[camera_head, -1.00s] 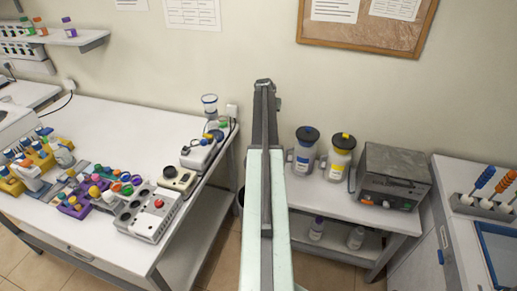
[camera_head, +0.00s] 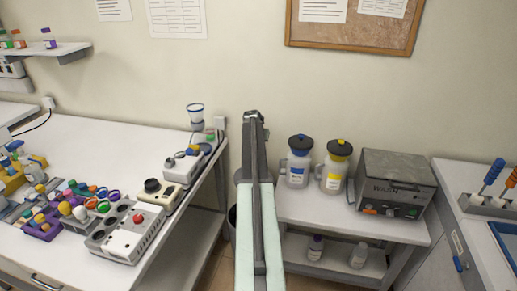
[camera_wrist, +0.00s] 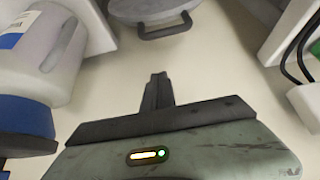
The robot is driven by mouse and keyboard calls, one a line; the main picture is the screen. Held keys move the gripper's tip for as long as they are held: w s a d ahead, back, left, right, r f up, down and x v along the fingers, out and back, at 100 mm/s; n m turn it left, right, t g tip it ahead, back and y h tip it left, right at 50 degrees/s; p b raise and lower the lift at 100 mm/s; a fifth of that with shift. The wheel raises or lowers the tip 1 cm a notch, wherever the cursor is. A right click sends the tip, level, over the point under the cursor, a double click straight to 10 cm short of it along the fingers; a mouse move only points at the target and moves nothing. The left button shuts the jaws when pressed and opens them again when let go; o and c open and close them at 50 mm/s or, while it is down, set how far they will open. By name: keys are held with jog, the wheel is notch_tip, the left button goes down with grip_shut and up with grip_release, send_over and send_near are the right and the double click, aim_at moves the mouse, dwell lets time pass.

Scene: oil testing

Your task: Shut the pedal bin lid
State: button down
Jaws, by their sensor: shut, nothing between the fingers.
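The pedal bin (camera_head: 232,222) is a dark grey cylinder on the floor between the two benches, mostly hidden behind my arm in the head view. In the wrist view, a grey rounded part with a dark handle, apparently of the bin (camera_wrist: 150,10), shows at the top edge, cut off by the frame. I cannot tell clearly how far its lid is raised. My gripper (camera_wrist: 157,82) is shut and empty, pointing toward that part with a gap between them. In the head view my gripper (camera_head: 253,116) is in front of the wall, above the bin.
A blue-lidded bottle (camera_head: 298,162) and a yellow-lidded bottle (camera_head: 336,165) stand close on the right, beside a grey WASH unit (camera_head: 395,184).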

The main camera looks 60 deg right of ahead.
jog(key=a+b+x, duration=0.1)
jog(key=b+x, duration=0.5)
jog(key=x, duration=0.2)
jog(key=a, duration=0.1)
jog(key=s+a, duration=0.1)
jog(key=a, duration=0.1)
jog(key=shift+s+a, duration=0.15)
